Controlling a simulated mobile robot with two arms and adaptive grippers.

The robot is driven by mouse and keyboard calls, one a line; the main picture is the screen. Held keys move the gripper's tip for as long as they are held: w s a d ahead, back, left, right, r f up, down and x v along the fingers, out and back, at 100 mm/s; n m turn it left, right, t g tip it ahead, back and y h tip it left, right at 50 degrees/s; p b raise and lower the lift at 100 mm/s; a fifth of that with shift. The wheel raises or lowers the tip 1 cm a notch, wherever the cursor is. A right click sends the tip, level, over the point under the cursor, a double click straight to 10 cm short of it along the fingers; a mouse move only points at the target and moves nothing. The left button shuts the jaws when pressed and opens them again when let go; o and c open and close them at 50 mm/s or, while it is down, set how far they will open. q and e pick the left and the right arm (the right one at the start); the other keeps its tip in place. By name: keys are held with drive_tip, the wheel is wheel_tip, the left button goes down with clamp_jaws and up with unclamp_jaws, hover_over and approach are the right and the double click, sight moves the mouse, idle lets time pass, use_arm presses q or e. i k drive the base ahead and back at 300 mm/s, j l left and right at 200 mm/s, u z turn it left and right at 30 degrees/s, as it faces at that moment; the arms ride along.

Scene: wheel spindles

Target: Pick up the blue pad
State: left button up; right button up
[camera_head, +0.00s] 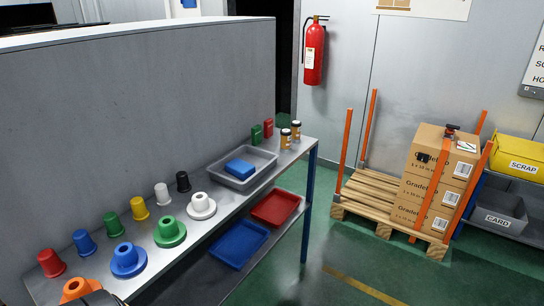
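A blue pad (239,168), a small block with a flat top, lies inside a grey tray (262,158) on the metal bench (203,237). The tray is towards the bench's far end.
Flanged spindles in white (201,206), green (170,232), blue (128,260) and orange (76,289) stand along the bench's front. A row of coloured cups (111,223) stands behind. Blue (239,244) and red (275,208) trays lie below. A loaded pallet (372,197) stands right.

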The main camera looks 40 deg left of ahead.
sight(243, 170)
drive_tip(key=i+u, duration=0.4)
drive_tip(key=i+l+u, duration=0.15)
drive_tip(key=i+u, duration=0.2)
drive_tip(key=i+l+u, duration=0.8)
drive_tip(key=i+j, duration=0.1)
